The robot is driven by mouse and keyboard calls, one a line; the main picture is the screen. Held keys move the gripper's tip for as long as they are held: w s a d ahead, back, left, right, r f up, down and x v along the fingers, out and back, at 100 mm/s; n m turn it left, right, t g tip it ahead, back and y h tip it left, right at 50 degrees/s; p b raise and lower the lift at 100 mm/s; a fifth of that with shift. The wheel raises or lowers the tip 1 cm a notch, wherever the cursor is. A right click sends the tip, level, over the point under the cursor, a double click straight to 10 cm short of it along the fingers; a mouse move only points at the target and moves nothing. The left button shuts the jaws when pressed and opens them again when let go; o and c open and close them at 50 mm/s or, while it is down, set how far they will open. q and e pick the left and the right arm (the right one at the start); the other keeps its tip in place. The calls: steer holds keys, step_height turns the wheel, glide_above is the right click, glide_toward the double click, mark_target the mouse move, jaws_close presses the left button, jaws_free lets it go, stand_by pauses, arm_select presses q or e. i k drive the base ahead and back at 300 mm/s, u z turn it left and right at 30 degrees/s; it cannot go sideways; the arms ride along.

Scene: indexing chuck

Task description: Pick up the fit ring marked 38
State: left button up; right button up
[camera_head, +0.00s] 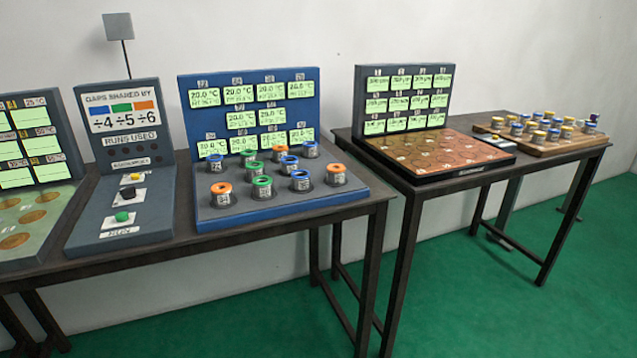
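I cannot make out a ring marked 38; the labels on the small parts are too small to read. Several small grey cylinders with coloured ring tops stand on a blue stand (300,207). Among them are an orange-topped one (221,194) at front left, a green-topped one (262,188), a blue-topped one (301,181) and an orange-topped one (335,175) at front right. More small cylinders with yellow or blue tops stand on a wooden tray (560,149) at the far right. Neither of my grippers is in view.
A control panel (120,150) with a green button (121,216) stands left of the blue stand. A black board with a copper-coloured plate (430,153) and several green displays stands on the right table (480,172). A gap separates the two tables. The green floor in front is clear.

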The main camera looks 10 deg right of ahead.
mark_target(301, 179)
steer(key=u, duration=0.9)
steer(key=i, duration=1.1)
steer(key=z, duration=0.55)
